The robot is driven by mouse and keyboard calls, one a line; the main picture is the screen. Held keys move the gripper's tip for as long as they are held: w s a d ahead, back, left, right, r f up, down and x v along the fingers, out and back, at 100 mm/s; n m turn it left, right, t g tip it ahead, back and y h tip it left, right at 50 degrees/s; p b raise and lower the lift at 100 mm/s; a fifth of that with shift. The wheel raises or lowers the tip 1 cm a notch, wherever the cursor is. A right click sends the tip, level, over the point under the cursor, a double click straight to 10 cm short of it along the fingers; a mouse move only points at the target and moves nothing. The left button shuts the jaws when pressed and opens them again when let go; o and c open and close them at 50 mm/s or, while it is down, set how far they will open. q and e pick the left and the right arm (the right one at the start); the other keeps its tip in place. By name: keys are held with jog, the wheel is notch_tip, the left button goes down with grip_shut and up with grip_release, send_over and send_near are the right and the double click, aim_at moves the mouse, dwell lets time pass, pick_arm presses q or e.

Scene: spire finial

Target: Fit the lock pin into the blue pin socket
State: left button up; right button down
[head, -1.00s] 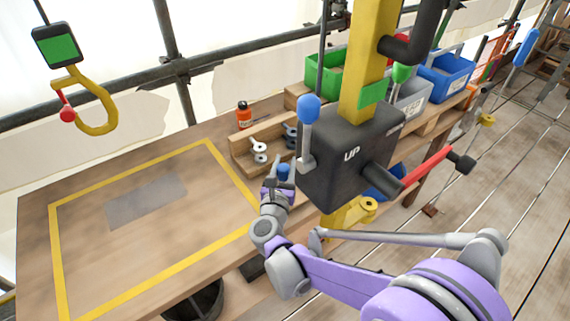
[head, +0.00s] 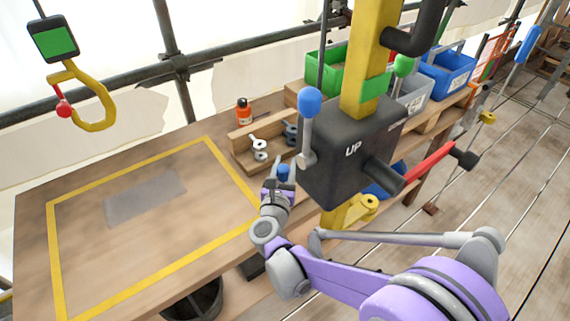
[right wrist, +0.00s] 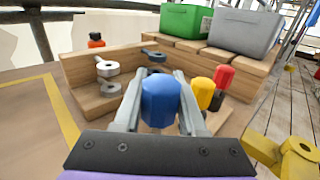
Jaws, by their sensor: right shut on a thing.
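My right gripper (head: 279,172) is shut on a pin with a blue head (head: 283,173) beside the wooden rack. In the right wrist view, the blue head (right wrist: 160,100) sits between the two grey fingers (right wrist: 158,108). The pin's shank is hidden behind the head and gripper, so I cannot tell whether its lower end is clear of the wood. Pins with yellow (right wrist: 204,92) and red (right wrist: 224,77) heads stand just to its right. I cannot make out a blue pin socket. My left gripper is not in view.
A dark box marked UP (head: 350,155) on a yellow post (head: 366,60) stands close right of the gripper, with a blue-knobbed lever (head: 309,102). The wooden rack (head: 240,155) holds grey eyelets. A yellow hook (head: 95,110) hangs at left. The taped bench area (head: 180,235) is mostly clear.

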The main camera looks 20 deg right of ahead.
jog(key=shift+f+b, duration=1.15)
jog(key=shift+f, duration=0.6)
jog(key=shift+c, duration=2)
grip_release()
jog(key=shift+s, duration=0.1)
jog(key=v, duration=1)
jog(key=shift+s+a+p, duration=0.15)
jog(key=shift+s+p, duration=0.1)
jog(key=shift+p, duration=0.05)
